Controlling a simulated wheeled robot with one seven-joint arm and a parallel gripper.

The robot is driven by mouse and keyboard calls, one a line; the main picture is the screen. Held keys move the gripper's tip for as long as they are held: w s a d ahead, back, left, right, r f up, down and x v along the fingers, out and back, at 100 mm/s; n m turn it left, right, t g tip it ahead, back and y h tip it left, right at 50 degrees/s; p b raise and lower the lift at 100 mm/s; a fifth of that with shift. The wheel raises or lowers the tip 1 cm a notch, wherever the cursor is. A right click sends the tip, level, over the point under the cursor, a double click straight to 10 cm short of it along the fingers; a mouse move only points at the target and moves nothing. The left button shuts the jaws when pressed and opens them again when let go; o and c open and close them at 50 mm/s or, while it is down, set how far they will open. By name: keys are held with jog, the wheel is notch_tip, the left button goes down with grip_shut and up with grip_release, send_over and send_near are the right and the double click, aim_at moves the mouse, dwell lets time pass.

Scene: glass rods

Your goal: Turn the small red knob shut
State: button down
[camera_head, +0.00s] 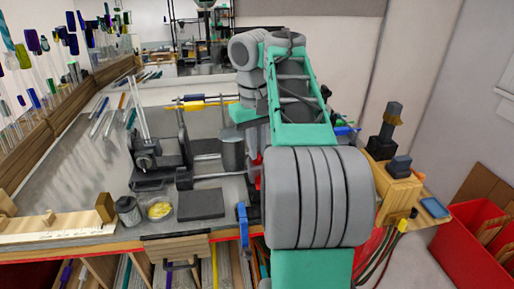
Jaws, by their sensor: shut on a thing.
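Small red parts (256,160) show just left of my arm, beside the grey metal cup; they look like the small red knob, but my arm covers most of that spot. My arm rises from the bottom, bends over at the top and comes down behind its own big grey joint. My gripper (258,150) is at the lower end of that reach, at the red parts, shut on what appears to be the knob. Its fingertips are mostly hidden, and the knob's angle cannot be read.
A grey metal cup (232,152) and a lathe-like fixture (152,155) stand left of the gripper. A dark flat block (201,205) and a yellow-filled dish (159,211) lie nearer the front. A wooden block with a dark fitting (396,187) is at right. Glass rods stand at far left.

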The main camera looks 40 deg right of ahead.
jog(key=shift+m, duration=0.3)
jog(key=m+p, duration=0.2)
jog(key=shift+m+y, duration=0.3)
jog(key=shift+d+m+p, duration=0.1)
jog(key=shift+m+p, duration=0.55)
jog(key=shift+m, duration=0.25)
jog(key=m, duration=0.3)
jog(key=shift+s+f+t+y, duration=0.1)
jog(key=shift+f+t+y, duration=0.05)
jog(key=shift+t+y, duration=0.2)
jog(key=m, duration=0.3)
jog(key=shift+d, duration=0.1)
jog(key=m+t, duration=0.1)
jog(key=m, duration=0.4)
jog(key=shift+s+m, duration=0.15)
jog(key=shift+m, duration=0.15)
jog(key=m, duration=0.4)
jog(key=shift+t, duration=0.35)
